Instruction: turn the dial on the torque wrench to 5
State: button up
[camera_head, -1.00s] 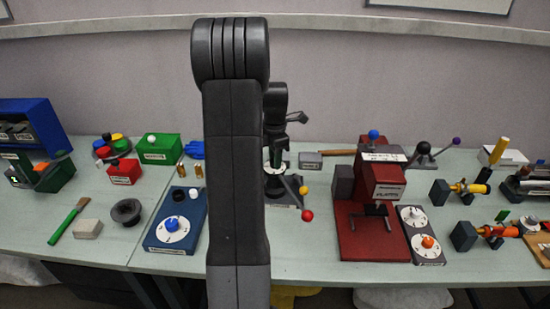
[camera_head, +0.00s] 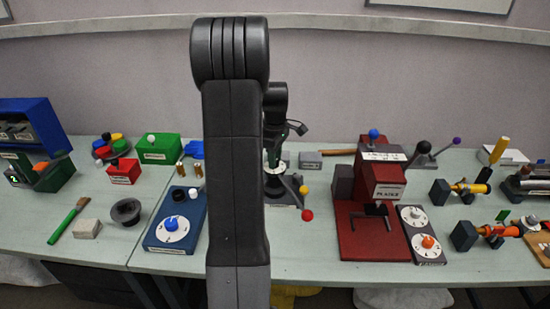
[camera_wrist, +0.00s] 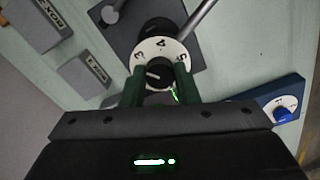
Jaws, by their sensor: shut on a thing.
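The torque wrench's white dial (camera_wrist: 161,46) faces my wrist camera, with the numbers 3, 4 and 5 readable. A dark round knob (camera_wrist: 157,75) with a short pale mark sits on it. My gripper (camera_wrist: 159,68) has its two green fingers on either side of the knob and is shut on it. The lower part of the dial is hidden by the gripper, so I cannot tell the exact number that the mark points at. In the head view the dial (camera_head: 284,156) shows only partly beside my arm.
A blue box with a blue knob (camera_head: 171,223) is to the left. A red press (camera_head: 371,241) stands to the right. Grey labelled blocks (camera_wrist: 85,76) lie near the dial.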

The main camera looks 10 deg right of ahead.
jog(key=m, duration=1.1)
jog(key=shift+r, duration=0.1)
jog(key=m, duration=0.3)
jog(key=shift+m, duration=0.3)
jog(key=m, duration=0.5)
jog(key=shift+a, duration=0.1)
jog(key=m, duration=0.6)
jog(key=shift+w, duration=0.1)
jog(key=shift+m, duration=0.3)
jog(key=o, duration=1)
